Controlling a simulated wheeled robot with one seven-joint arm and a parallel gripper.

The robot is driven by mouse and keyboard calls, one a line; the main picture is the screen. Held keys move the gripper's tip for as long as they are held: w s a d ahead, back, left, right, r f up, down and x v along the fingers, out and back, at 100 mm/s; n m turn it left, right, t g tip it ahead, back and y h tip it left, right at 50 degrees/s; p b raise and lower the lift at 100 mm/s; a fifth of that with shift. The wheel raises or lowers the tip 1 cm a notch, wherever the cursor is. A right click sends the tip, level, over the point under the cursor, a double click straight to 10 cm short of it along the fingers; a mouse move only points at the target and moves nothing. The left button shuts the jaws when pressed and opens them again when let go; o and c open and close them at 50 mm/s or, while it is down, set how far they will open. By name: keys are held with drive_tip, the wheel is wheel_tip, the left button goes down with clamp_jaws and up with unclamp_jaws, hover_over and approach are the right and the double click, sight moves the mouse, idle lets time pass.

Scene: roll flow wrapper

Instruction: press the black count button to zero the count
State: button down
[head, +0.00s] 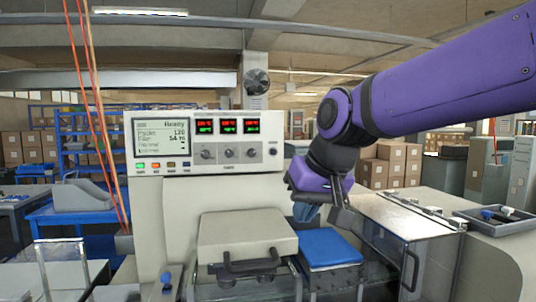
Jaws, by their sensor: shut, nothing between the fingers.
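The control panel (205,142) stands at the middle left on the cream machine. Its display (161,137) reads "Ready", with a top count line that looks like 120. A round black button or knob (273,152) sits at the panel's right end. The labels are too small to read, so I cannot tell which is the count button. My gripper (310,213) is shut and empty, pointing down to the right of the panel, apart from it. Its fingertips are partly hidden.
Three dark knobs (229,153) sit under red and green readouts. Below are a cream cover (246,234) with a black handle and a blue-topped block (327,248). A clear guard (400,240) stands at the right. The space before the panel looks clear.

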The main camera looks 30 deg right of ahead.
sight(275, 152)
drive_tip(key=w+d+r+m+t+y, duration=0.1)
drive_tip(key=w+d+r+m+y, duration=0.15)
drive_tip(key=w, duration=1.05)
drive_tip(key=w+d+r+m+t+y, duration=0.15)
drive_tip(key=w+m, duration=0.25)
drive_tip(key=w, duration=0.9)
drive_tip(key=w+d+f+m+t, duration=0.1)
drive_tip(key=w+d+m+t, duration=0.2)
drive_tip(key=w+d+m, duration=0.5)
drive_tip(key=w+d, duration=0.9)
drive_tip(key=w, duration=0.1)
drive_tip(key=shift+d+f+t, duration=0.35)
drive_tip(key=shift+d+f, duration=0.05)
drive_tip(key=shift+w, duration=0.1)
drive_tip(key=shift+w+d, duration=0.4)
drive_tip(key=shift+w, duration=1)
drive_tip(key=shift+w+d, duration=0.4)
drive_tip(key=shift+w, duration=1)
drive_tip(key=shift+w+d, duration=0.4)
drive_tip(key=shift+w, duration=1)
drive_tip(key=shift+w, duration=0.1)
drive_tip(key=shift+w+d, duration=0.1)
drive_tip(key=shift+w, duration=0.2)
